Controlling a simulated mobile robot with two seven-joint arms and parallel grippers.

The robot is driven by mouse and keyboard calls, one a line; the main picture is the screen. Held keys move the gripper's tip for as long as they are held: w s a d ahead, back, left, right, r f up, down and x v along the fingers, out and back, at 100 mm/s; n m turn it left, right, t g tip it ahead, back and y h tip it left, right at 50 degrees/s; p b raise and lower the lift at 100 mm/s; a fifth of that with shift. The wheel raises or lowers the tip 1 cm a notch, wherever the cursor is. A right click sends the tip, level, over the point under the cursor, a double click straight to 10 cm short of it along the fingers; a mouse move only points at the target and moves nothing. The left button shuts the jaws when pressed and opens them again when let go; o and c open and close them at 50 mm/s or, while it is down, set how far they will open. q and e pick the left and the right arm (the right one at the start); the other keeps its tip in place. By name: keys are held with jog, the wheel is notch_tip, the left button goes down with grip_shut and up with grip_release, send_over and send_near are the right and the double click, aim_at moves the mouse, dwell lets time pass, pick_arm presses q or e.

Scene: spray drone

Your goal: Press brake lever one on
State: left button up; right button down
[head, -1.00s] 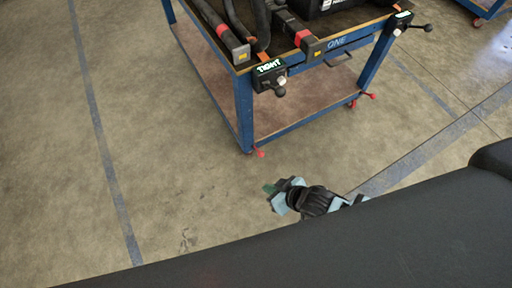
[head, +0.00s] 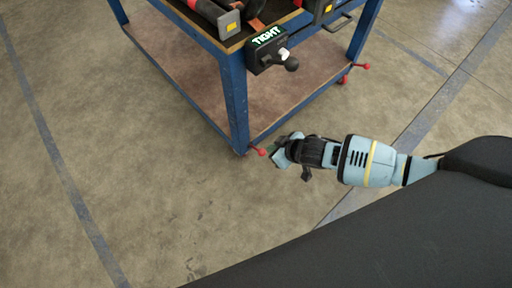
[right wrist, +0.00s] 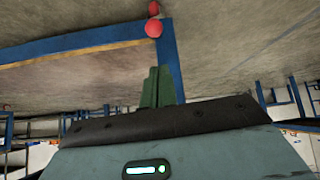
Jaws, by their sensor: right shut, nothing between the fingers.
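A red-knobbed brake lever (head: 262,152) sticks out at the foot of the near leg of the blue cart (head: 235,105). More red knobs (head: 362,66) show at the foot of the right leg. I cannot read which lever is number one. My right gripper (head: 274,148) is shut and empty, close to the near knob in the picture; contact cannot be told. In the right wrist view its green fingers (right wrist: 156,87) point towards a red knob (right wrist: 154,28), with a gap in the picture. A second red knob (right wrist: 154,8) is behind it. My left gripper is out of view.
A black box marked TIGHT (head: 266,48) with a dark ball knob is on the cart's upper corner. The cart's lower shelf (head: 190,65) is bare. The concrete floor (head: 140,170) left of the cart is clear.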

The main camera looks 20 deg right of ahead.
aim_at(261, 150)
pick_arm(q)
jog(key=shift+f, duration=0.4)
pick_arm(e)
jog(key=shift+w+d+f, duration=0.1)
jog(key=shift+w+f, duration=0.1)
jog(key=shift+f, duration=0.25)
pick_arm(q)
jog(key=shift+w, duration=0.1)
